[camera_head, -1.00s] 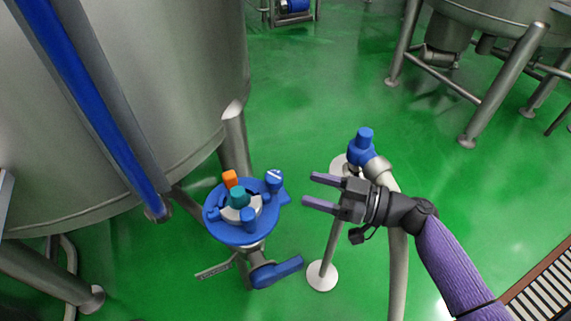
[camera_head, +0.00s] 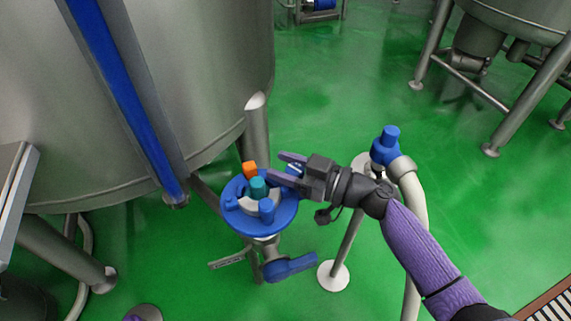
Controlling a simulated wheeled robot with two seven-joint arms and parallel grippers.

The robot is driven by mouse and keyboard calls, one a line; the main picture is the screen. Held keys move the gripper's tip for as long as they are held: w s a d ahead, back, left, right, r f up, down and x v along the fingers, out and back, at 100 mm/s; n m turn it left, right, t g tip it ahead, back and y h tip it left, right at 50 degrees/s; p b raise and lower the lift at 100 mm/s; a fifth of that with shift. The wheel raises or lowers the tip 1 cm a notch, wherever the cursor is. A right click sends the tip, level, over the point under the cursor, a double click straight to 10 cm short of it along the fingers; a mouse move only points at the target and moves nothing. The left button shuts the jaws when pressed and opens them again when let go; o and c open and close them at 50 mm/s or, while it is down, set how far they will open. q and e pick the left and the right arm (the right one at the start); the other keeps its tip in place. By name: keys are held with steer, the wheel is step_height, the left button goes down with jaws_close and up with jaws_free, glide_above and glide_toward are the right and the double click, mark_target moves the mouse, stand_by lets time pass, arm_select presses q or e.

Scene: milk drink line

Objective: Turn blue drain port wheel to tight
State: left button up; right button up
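The blue drain port wheel (camera_head: 235,214) lies roughly flat on top of a metal valve below the tank. It carries an orange block (camera_head: 250,169), a teal knob (camera_head: 259,188) at its middle and a blue peg (camera_head: 266,210). My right gripper (camera_head: 288,169) is open, its two purple-grey fingers pointing left over the wheel's right side. The blue knob with the white mark lies between or just under the fingers and is partly hidden. I cannot tell whether the fingers touch it. My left gripper does not show.
A blue lever handle (camera_head: 290,267) sits below the wheel. A blue-capped pipe (camera_head: 387,145) and its hose stand to the right, close to my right arm. The large steel tank (camera_head: 190,60) is behind left. Green floor (camera_head: 340,90) is clear behind the wheel.

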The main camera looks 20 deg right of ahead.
jaws_close()
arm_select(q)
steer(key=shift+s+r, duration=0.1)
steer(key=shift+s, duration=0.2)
